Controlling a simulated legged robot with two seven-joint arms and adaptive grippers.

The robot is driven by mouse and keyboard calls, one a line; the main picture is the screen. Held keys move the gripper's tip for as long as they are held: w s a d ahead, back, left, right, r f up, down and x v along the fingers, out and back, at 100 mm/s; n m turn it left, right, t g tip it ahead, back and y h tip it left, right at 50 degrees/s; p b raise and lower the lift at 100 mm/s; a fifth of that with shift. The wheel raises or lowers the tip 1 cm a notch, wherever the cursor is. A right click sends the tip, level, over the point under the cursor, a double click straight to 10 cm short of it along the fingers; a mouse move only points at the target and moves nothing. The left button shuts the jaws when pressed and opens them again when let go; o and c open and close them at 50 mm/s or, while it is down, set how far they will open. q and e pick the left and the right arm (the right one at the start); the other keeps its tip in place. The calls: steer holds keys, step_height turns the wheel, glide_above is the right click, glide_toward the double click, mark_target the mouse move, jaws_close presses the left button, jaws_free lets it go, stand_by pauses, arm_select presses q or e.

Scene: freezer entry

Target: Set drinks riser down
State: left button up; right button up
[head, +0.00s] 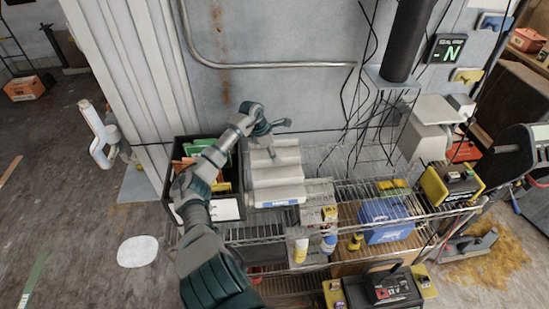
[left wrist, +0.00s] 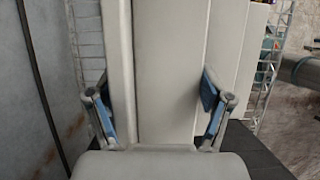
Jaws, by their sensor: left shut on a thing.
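The drinks riser (head: 276,177) is a pale, stepped block at the back left of the wire rack, with a blue-and-white label on its front edge. My left gripper (head: 275,139) reaches over it from the left and is shut on its far upper part. In the left wrist view the blue-padded fingers of my left gripper (left wrist: 155,95) stand on either side of the pale riser (left wrist: 170,50). The riser looks level at the wire shelf, but its underside is hidden, so I cannot tell whether it rests there. My right gripper is out of view.
A black crate (head: 228,209) with colourful packs stands close left of the riser. The wire rack (head: 335,193) has free mesh right of it, then a blue box (head: 384,221) and a yellow-black case (head: 451,184). Small bottles stand in front. A grey wall (head: 280,95) rises behind.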

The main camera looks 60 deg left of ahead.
arm_select(q)
step_height(320, 180, down, 2)
steer(key=shift+d+f, duration=0.1)
steer(key=shift+f, duration=0.15)
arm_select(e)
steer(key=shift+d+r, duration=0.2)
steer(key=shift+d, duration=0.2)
arm_select(q)
steer(key=o, duration=1.7)
steer(key=shift+a+f, duration=0.1)
steer(key=shift+a, duration=0.1)
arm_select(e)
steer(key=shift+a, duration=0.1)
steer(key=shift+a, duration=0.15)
arm_select(q)
steer(key=shift+s, duration=0.1)
steer(key=b+v, duration=0.2)
steer(key=v, duration=0.9)
steer(key=shift+b, duration=0.3)
steer(key=shift+s+r, duration=0.1)
steer(key=shift+r, duration=0.45)
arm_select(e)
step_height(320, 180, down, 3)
